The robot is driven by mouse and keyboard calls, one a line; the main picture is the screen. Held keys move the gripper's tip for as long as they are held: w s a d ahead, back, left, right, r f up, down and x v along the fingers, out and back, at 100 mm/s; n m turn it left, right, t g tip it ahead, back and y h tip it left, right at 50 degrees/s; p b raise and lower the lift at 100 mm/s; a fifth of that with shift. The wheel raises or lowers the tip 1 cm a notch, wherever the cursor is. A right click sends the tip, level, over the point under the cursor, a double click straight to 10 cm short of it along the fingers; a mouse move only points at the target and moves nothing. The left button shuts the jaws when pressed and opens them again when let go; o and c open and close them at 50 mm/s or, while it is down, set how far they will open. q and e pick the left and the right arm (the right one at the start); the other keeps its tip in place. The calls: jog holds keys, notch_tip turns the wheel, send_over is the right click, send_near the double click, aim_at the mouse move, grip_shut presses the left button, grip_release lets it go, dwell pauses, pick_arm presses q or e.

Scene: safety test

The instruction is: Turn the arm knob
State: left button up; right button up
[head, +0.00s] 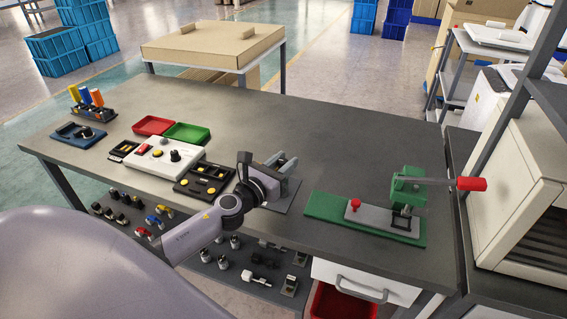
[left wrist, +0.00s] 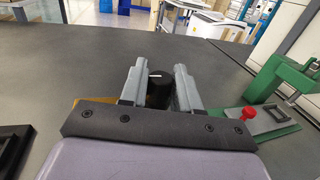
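A black knob (left wrist: 158,90) with a white mark on top stands between the fingertips of my left gripper (left wrist: 161,88) in the left wrist view. The fingers are close in on both its sides and it fills the gap between them; they look shut on it. In the head view my left gripper (head: 286,163) is low over a grey plate (head: 287,196) near the table's front edge, right of the white control panel (head: 148,164). The gripper hides the knob there. A bit of yellow (left wrist: 92,102) shows left of the fingers in the left wrist view. My right gripper is not in view.
To the right is a green base (head: 325,206) with a red button (head: 355,203) and a red-handled lever (head: 471,184). To the left are a black tray (head: 204,182) and red (head: 153,125) and green (head: 187,133) trays. The table behind the gripper is clear.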

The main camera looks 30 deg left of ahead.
pick_arm(q)
jog(key=shift+n+y, duration=0.4)
jog(key=shift+y, duration=0.3)
jog(key=n+y, duration=0.1)
jog(key=y, duration=0.1)
jog(key=shift+n+y, duration=0.4)
jog(key=n+g+y, duration=0.2)
jog(key=n+y, duration=0.1)
jog(key=y, duration=0.2)
jog(key=shift+d+n, duration=0.1)
jog(key=shift+n, duration=0.2)
jog(key=n+g+y+b, duration=0.1)
jog(key=n+g+y, duration=0.2)
jog(key=g+y, duration=0.1)
jog(key=shift+f+n+y, duration=0.1)
jog(key=shift+n+y, duration=0.2)
jog(key=n+g+y+b, duration=0.2)
jog(key=n+g+y, duration=0.1)
jog(key=g, duration=0.1)
jog(key=shift+n+g, duration=0.3)
jog(key=n+g+y+b, duration=0.1)
jog(key=n+g+b, duration=0.1)
jog(key=g, duration=0.1)
jog(key=shift+f+g, duration=0.1)
jog(key=shift+g, duration=0.2)
jog(key=shift+r+n+g+y+b, duration=0.2)
jog(key=shift+n+g+y+b, duration=0.1)
jog(key=shift+n+g+b, duration=1.25)
jog(key=shift+g, duration=0.35)
